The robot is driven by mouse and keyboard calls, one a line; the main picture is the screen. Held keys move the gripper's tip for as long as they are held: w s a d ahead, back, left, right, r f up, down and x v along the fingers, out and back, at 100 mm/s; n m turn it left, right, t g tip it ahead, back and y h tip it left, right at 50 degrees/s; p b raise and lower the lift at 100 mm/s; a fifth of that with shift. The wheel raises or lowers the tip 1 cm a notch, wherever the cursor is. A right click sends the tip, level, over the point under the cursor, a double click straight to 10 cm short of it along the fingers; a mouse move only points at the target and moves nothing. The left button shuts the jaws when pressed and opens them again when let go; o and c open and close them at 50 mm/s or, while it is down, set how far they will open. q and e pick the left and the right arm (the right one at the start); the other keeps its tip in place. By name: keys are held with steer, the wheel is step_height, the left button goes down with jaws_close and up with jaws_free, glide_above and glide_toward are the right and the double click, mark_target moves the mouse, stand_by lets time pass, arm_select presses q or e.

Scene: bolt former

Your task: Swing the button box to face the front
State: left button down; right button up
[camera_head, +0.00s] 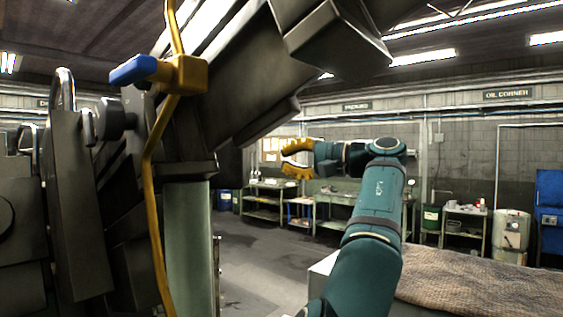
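I cannot clearly make out the button box. No face with buttons shows in this view. A dark grey box-shaped part (335,40) juts out at the top, and a dark upright box-like part (78,195) stands at the left; I cannot tell if either is the button box.
The large dark machine (125,240) fills the left. A yellow pipe (152,210) with a blue-handled valve (140,69) runs down it. A brown cloth-like cover (480,285) lies at the lower right. Benches (262,201) line the back wall. The floor between is clear.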

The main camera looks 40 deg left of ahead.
mark_target(248, 159)
arm_select(q)
steer(key=b+x, duration=0.1)
steer(key=x, duration=0.8)
steer(key=s+d+b, duration=0.2)
steer(key=s+b, duration=0.1)
steer(key=shift+d+f+b, duration=0.1)
steer(key=shift+d+b, duration=0.15)
steer(key=shift+b, duration=0.15)
arm_select(e)
steer(key=f, duration=0.5)
steer(key=shift+w+a+f, duration=0.15)
steer(key=shift+a+f, duration=0.05)
steer(key=shift+f, duration=0.2)
arm_select(q)
steer(key=shift+s+d+m+t+h+b, duration=0.2)
steer(key=shift+s+d+m+t+b, duration=0.8)
steer(key=shift+t+b, duration=0.95)
steer(key=shift+s+d+m+t+h+b, duration=0.2)
steer(key=shift+s+d+m+t+b, duration=0.35)
steer(key=shift+m+t+b, duration=1.1)
steer(key=shift+s+d+m+t+h+b, duration=0.2)
steer(key=shift+s+d+m+t+b, duration=0.6)
steer(key=shift+t+b, duration=1.4)
arm_select(e)
step_height(248, 159, down, 12)
steer(key=s, duration=0.1)
steer(key=shift+s+a+g, duration=0.2)
steer(key=shift+s+g, duration=0.1)
arm_select(q)
steer(key=shift+w, duration=0.1)
